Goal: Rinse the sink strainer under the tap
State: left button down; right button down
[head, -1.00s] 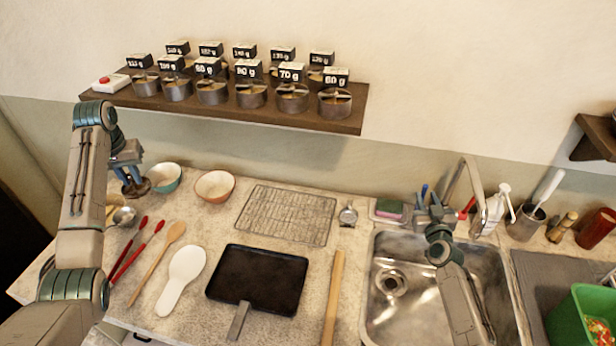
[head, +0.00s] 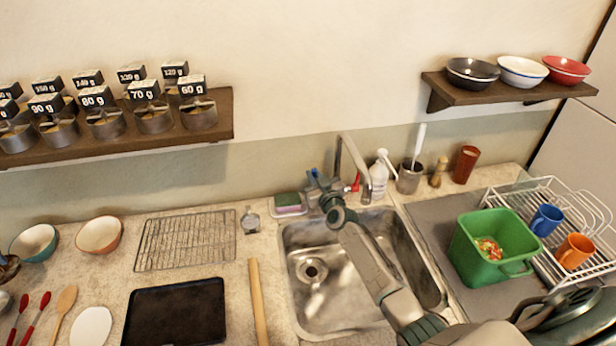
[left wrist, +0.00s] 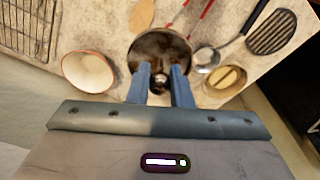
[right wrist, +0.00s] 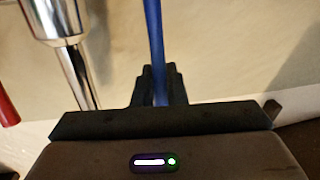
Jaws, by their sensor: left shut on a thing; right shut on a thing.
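The sink strainer (left wrist: 146,47) is a round metal basket with a dark brown inside and a centre knob. My left gripper (left wrist: 160,88) is shut on the knob, seen in the left wrist view. In the head view only the strainer's edge (head: 8,270) shows at the far left, over the counter. The tap (head: 352,160) stands behind the steel sink (head: 290,312); I see no water at its spout. My right gripper (head: 318,190) is shut on the blue tap lever (right wrist: 155,40). The red lever (head: 355,183) is right of the blue one.
A sponge (head: 288,203) lies left of the tap. A soap bottle (head: 380,176) stands right of it. A rack (head: 185,240), bowls (head: 99,235), a black tray (head: 175,315) and a rolling pin (head: 258,300) lie between the strainer and the sink. A green bin (head: 490,250) stands at right.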

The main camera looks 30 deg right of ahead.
jog(key=t+b, duration=0.1)
jog(key=b, duration=0.3)
jog(key=s+t+b, duration=0.1)
jog(key=b, duration=0.4)
jog(key=shift+s+a+f+n, duration=0.2)
jog(key=shift+s+f+n, duration=0.05)
jog(key=shift+s+n, duration=0.05)
jog(key=c, duration=1.5)
grip_release()
jog(key=shift+c, duration=0.2)
